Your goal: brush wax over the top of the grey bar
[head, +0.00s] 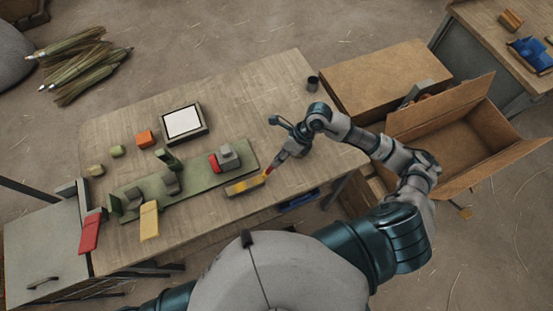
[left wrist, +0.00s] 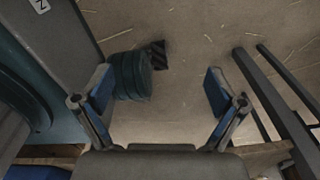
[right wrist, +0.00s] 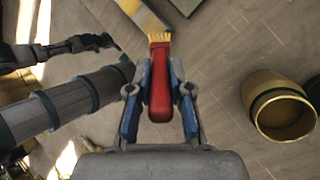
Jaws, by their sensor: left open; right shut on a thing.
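The grey bar (head: 232,191) lies near the front edge of the wooden table, and its upper face shows yellow along part of its length. The bar also shows at the top of the right wrist view (right wrist: 138,12), with a yellow-ochre patch. My right gripper (head: 281,158) is shut on the red handle of a brush (right wrist: 159,95). The yellow bristles (right wrist: 158,38) point at the bar's right end. They are at or just over it; I cannot tell if they touch. My left gripper (left wrist: 160,92) is open and empty above the floor, outside the head view.
A green board (head: 190,184) with grey blocks and a red piece lies left of the bar. A round pot (head: 312,83) stands at the table's right edge; a brass pot (right wrist: 280,104) shows in the right wrist view. A framed white panel (head: 183,121) lies behind the board.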

